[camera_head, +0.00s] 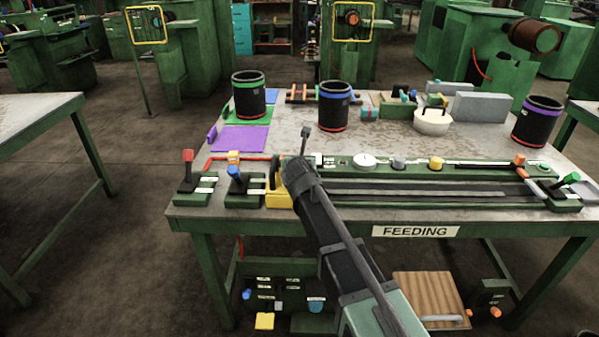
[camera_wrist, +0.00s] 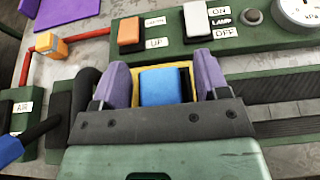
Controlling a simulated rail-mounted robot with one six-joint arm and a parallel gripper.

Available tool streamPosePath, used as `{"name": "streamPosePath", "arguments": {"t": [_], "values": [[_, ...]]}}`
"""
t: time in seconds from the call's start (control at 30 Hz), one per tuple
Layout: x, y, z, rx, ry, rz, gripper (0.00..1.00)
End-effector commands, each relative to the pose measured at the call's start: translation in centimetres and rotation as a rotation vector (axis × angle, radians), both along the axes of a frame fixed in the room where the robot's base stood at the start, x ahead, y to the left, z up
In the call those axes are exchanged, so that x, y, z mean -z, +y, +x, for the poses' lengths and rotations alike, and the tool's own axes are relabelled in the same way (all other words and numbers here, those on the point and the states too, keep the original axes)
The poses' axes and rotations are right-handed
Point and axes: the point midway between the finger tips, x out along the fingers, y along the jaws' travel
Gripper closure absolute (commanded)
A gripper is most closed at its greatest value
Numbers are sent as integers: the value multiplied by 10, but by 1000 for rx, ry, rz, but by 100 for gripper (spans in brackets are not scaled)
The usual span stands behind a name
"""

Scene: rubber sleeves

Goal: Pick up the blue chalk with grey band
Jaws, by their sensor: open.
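A blue block-like piece (camera_wrist: 163,82), which looks like the blue chalk, sits in front of a yellow holder (camera_wrist: 187,74) in the wrist view. I cannot clearly make out a grey band on it. My gripper (camera_wrist: 163,72) is open, with one purple finger on each side of the blue piece. Small gaps show, and I cannot tell whether either finger touches it. In the head view my arm hides the blue piece. The yellow holder (camera_head: 278,201) shows at the front edge of the table, left of my arm.
A green control panel (camera_wrist: 170,42) with switches lies just beyond the fingers. A blue-handled lever (camera_head: 235,180) and a red-handled lever (camera_head: 188,165) stand to the left. Black cups (camera_head: 333,108) stand farther back on the table (camera_head: 295,118).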

Motion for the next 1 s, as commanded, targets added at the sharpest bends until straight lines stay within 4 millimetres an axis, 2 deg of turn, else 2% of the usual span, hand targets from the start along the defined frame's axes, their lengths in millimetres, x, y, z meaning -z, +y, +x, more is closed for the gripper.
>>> {"name": "streamPosePath", "arguments": {"t": [0.03, 0.4, 0.77, 0.87, 1.0], "values": [[-1, 0, 0, 0, 0, 0, 32], [-1, 0, -1, 0, 0, 0, 87], [-8, 0, -1, 0, 0, 0, 87], [-19, 0, -1, 0, 0, 0, 87], [-48, 0, -1, 0, 0, 0, 87]]}}
